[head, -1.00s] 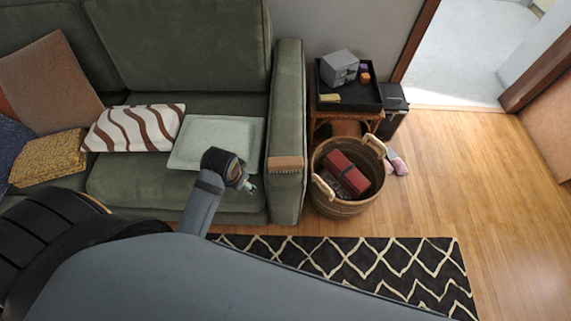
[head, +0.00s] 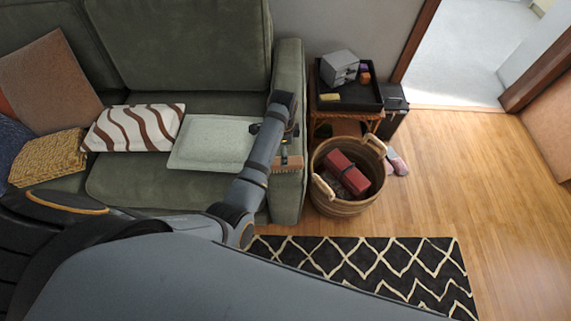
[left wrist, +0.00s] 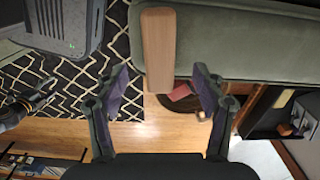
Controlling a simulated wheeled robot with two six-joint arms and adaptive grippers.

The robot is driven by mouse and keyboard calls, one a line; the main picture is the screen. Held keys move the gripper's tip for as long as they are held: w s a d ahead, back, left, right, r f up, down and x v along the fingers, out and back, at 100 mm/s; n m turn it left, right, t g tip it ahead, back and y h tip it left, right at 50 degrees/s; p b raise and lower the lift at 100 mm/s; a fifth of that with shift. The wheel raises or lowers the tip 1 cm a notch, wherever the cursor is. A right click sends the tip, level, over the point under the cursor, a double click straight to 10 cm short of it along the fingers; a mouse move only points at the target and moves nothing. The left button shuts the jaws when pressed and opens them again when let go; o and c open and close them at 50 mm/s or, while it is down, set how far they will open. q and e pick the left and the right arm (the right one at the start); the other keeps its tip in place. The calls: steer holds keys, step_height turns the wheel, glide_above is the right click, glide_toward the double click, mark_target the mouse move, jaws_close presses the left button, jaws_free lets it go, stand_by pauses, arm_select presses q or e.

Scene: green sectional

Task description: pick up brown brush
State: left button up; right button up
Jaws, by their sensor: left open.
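The brown brush (head: 292,164) lies on top of the sofa's right armrest (head: 288,210), near its front. In the left wrist view the brush (left wrist: 158,50) shows its plain wooden back, just ahead of and between the fingers. My left gripper (left wrist: 164,84) is open and empty. In the head view the left gripper (head: 284,140) is over the armrest and covers part of the brush. At the left edge of the wrist view, a dark jointed part (left wrist: 26,102) looks like the end of my right arm; its jaws are unclear.
A wicker basket (head: 340,207) with a red box (head: 347,172) stands right of the armrest. Behind it a side table holds a black tray (head: 350,102). A black-and-white rug (head: 370,265) lies in front. Pillows lie on the sofa; the floor at right is clear.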

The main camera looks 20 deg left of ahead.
arm_select(q)
step_height(320, 180, down, 4)
steer(key=shift+r, duration=0.2)
steer(key=shift+w+d+f+b, duration=0.1)
steer(key=shift+d+f+b, duration=0.1)
steer(key=shift+f, duration=1.1)
steer(key=shift+d+f+b, duration=0.1)
steer(key=shift+f+b, duration=0.05)
steer(key=shift+f, duration=1.15)
steer(key=c, duration=1.3)
